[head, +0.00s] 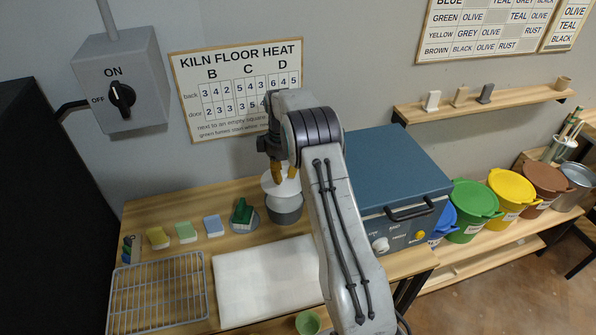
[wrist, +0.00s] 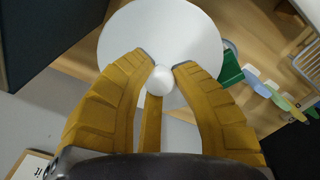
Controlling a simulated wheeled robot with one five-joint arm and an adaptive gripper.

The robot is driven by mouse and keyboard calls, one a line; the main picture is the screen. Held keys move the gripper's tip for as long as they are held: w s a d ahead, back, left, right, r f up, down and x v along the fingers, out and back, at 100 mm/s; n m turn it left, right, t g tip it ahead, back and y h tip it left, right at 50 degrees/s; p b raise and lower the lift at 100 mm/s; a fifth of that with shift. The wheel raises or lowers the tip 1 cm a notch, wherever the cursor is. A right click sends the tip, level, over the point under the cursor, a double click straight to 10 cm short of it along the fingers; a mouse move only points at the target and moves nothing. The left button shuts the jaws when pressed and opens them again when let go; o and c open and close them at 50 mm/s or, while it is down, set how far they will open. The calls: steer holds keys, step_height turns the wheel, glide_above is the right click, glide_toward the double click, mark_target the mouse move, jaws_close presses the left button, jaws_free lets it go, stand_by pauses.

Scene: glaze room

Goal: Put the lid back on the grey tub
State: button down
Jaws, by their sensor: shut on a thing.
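My gripper (head: 284,178) has yellow fingers and is shut on the round knob of the white lid (head: 268,187). In the wrist view the white lid (wrist: 150,35) is a wide disc beyond the fingertips, with its white knob between them. The grey tub (head: 285,211) stands on the wooden table under the lid, beside the blue kiln. The lid is over the tub's top. My arm and fingers partly hide both, and I cannot tell whether the lid touches the rim. The tub is hidden in the wrist view.
A green block on a round grey plate (head: 243,216) stands just left of the tub. Several coloured sponges (head: 186,231) lie further left. A wire rack (head: 158,292) and a white mat (head: 266,281) lie in front. The blue kiln (head: 392,170) is close on the right.

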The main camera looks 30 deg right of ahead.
steer(key=shift+d+f, duration=0.1)
steer(key=shift+f, duration=2.1)
steer(key=shift+f+b, duration=0.9)
steer(key=shift+f, duration=0.05)
steer(key=shift+f+b, duration=0.25)
steer(key=shift+b, duration=0.4)
stand_by(0.8)
stand_by(0.3)
steer(key=shift+c, duration=2.2)
jaws_free()
steer(key=shift+r, duration=0.2)
